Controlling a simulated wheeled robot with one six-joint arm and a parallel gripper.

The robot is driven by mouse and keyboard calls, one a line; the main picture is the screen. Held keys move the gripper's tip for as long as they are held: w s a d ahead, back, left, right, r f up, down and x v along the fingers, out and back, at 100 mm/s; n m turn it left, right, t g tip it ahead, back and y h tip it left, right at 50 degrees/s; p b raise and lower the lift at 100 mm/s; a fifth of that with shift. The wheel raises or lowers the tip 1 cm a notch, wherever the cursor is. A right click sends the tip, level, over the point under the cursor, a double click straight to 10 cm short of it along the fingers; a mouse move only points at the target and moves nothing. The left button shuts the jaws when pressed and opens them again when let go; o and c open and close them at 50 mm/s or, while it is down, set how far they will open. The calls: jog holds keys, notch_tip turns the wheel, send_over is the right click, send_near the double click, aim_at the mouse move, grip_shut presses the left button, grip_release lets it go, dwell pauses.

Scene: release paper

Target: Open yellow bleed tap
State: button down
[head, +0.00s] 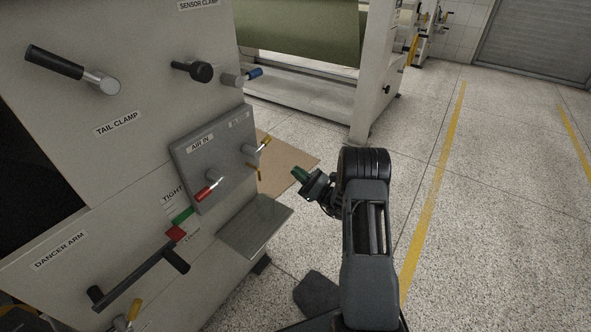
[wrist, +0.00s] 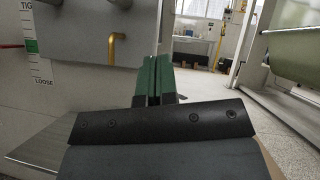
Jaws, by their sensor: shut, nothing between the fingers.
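A grey valve panel (head: 185,165) on the machine's side carries an AIR IN label. At its right edge is a small tap with a yellow lever (head: 265,144), and a thin yellow outlet pipe (head: 258,172) hangs below it. In the wrist view a bent yellow pipe (wrist: 117,48) comes out of the grey panel, left of my fingers; the tap's lever cannot be made out there. My gripper (head: 300,175) has green fingertips and is right of the tap, apart from it. In the wrist view its fingers (wrist: 156,60) are together and empty.
A red-handled valve (head: 206,191) sits left of the tap on the panel. A metal shelf (head: 255,226) juts out below. Another yellow handle (head: 133,311) is low on the machine, near a black dancer-arm bar (head: 130,282). Open floor lies to the right.

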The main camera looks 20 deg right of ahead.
jog(key=w+a+r+b, duration=0.2)
jog(key=w+a+r, duration=0.2)
jog(key=a+r, duration=0.2)
jog(key=shift+w+r, duration=0.25)
jog(key=shift+r, duration=0.7)
jog(key=shift+w+a+n, duration=0.1)
jog(key=shift+n, duration=0.2)
